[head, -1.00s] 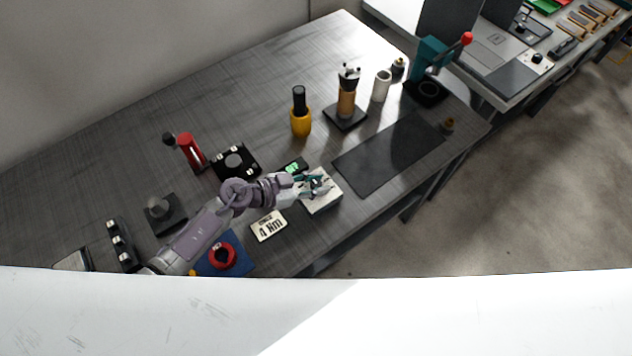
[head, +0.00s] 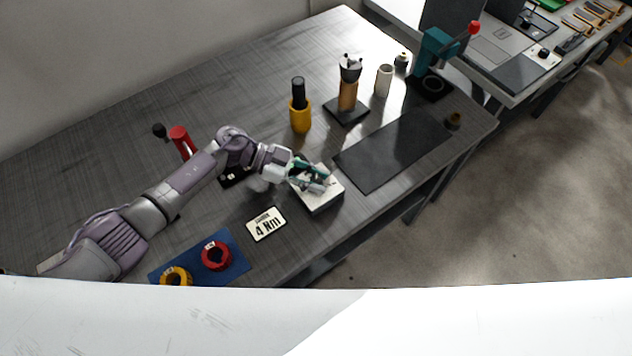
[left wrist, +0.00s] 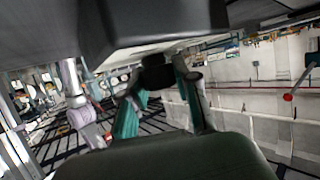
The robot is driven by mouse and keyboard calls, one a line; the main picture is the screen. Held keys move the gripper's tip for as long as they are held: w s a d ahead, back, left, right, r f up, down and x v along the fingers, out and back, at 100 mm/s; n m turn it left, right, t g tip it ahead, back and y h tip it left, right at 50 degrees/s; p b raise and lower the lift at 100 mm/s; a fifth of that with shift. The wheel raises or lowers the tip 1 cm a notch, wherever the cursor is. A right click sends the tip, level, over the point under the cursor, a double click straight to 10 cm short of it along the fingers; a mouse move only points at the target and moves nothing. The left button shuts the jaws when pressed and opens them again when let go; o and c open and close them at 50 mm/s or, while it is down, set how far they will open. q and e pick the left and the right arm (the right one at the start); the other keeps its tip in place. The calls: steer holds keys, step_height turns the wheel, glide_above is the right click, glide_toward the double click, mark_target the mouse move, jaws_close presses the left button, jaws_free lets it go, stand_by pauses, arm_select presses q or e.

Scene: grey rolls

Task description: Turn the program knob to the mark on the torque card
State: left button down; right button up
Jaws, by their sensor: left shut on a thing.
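The torque card (head: 266,224) lies on the table and reads "4 Nm" in large print. To its right stands a small pale box (head: 320,201). My left gripper (head: 318,178) is over the top of this box and covers much of it. In the left wrist view, its teal fingers are closed around a dark round knob (left wrist: 157,74). The knob's pointer and the scale marks cannot be made out. My right gripper is in neither view.
A blue mat (head: 239,266) with red (head: 215,256) and yellow rings lies at the front left. A dark mat (head: 392,153) lies right of the box. A yellow holder (head: 300,118) and a coffee-grinder-like tool (head: 348,85) stand behind.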

arm_select(q)
steer(key=shift+m+g+b, duration=0.3)
steer(key=shift+m+g, duration=0.1)
steer(key=c, duration=0.8)
jaws_free()
steer(key=shift+a, duration=0.1)
steer(key=v, duration=0.7)
steer(key=shift+w+a+r, duration=0.1)
steer(key=shift+w, duration=0.05)
